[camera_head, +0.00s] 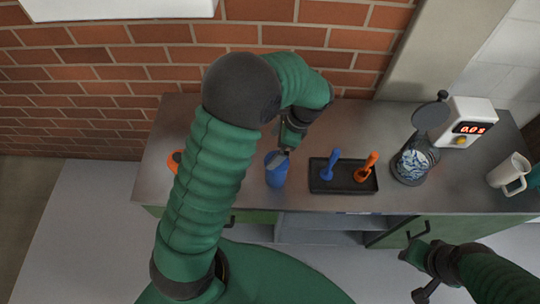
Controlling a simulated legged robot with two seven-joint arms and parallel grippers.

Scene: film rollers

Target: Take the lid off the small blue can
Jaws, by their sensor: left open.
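The small blue can (277,174) stands upright near the front of the grey counter, left of the dark tray. My left arm arches over the counter from the left. Its open gripper (288,150) is at the top of the can, at the right side of its rim. The fingertips are small and partly hidden, so I cannot tell whether they touch the lid. The lid itself is not clearly distinguishable from the can's top. My right gripper (416,268) is low at the right, in front of the counter, with its fingers apart and empty.
A dark tray (343,188) right of the can holds a blue and an orange tool. Further right are a glass jar (411,163) with a raised dark lid, a white timer (466,122) and a white mug (510,174). An orange object (174,161) is partly hidden behind my left arm.

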